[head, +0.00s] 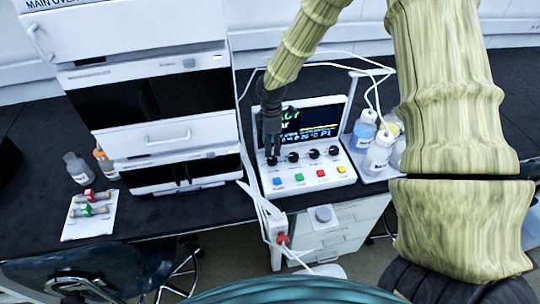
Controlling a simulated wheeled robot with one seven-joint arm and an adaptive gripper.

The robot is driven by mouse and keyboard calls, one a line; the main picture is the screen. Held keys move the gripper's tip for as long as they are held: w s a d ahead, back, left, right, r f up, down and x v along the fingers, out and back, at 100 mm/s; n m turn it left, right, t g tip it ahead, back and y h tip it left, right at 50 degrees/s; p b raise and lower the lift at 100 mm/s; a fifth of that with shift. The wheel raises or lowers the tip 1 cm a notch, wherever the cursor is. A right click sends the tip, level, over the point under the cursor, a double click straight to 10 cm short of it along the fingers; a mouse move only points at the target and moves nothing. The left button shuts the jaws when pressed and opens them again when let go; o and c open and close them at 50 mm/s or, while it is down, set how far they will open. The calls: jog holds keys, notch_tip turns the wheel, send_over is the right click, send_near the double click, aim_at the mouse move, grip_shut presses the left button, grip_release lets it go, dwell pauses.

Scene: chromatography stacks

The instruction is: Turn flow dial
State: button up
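A white control box (310,184) stands on the dark bench. Its screen (318,122) is lit, with text on it. Below the screen is a row of black dials (314,154). I cannot read which one is the flow dial. My gripper (272,153) points down in front of the screen's left part. Its fingertips are at the leftmost dial (272,161), which they partly hide. I cannot tell whether they touch it or how far apart they are.
Coloured buttons (299,177) line the box front. A tall white instrument stack (160,135) stands to the left. Capped bottles (378,154) stand in a tray on the right. Vials (90,208) lie on a white tray at the front left. A red plug (282,239) hangs below the bench edge.

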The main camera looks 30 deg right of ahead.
aim_at(271, 159)
jog(key=shift+f+p, duration=0.85)
jog(key=shift+f, duration=2.75)
jog(key=c, duration=1)
